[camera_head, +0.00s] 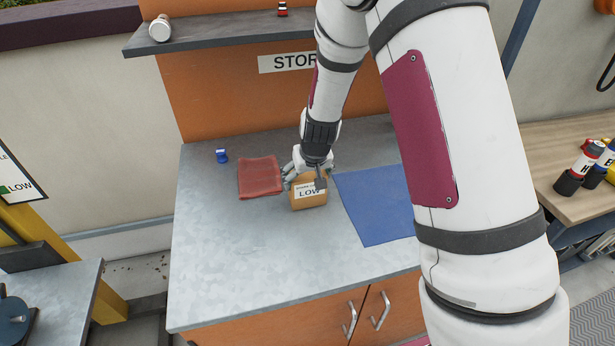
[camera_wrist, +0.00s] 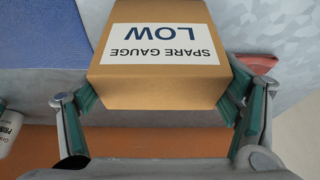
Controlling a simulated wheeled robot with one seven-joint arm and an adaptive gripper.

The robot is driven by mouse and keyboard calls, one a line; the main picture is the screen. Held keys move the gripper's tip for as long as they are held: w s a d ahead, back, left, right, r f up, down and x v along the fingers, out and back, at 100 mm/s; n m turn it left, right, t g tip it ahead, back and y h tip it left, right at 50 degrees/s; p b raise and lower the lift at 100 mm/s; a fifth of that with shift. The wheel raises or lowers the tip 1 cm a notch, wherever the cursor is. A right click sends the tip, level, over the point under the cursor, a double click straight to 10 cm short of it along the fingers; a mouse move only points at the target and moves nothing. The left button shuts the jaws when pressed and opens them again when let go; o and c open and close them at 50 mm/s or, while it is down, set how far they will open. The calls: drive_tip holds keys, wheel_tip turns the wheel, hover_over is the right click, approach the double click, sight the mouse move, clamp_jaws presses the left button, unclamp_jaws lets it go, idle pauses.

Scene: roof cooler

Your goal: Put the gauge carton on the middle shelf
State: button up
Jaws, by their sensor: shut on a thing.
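The gauge carton (camera_head: 309,199) is a small brown box with a white label reading "LOW". In the head view it is at the counter between a red cloth and a blue mat. In the wrist view the carton (camera_wrist: 160,85) fills the upper middle, its label reading "SPARE GAUGE LOW" upside down. My gripper (camera_head: 305,178) is shut on the carton from above and behind; its green-padded fingers (camera_wrist: 163,105) press on both sides. I cannot tell whether the carton touches the counter. One grey shelf (camera_head: 220,36) shows above the counter; whether it is the middle one is unclear.
The grey counter (camera_head: 240,255) has free room at front left. A red cloth (camera_head: 259,177), a blue mat (camera_head: 372,205) and a small blue item (camera_head: 222,156) lie there. A white cylinder (camera_head: 160,28) and a small red-and-black item (camera_head: 282,9) are on the shelf.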

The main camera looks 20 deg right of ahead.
drive_tip(key=shift+f, duration=0.15)
drive_tip(key=o, duration=1.3)
drive_tip(key=shift+c, duration=0.2)
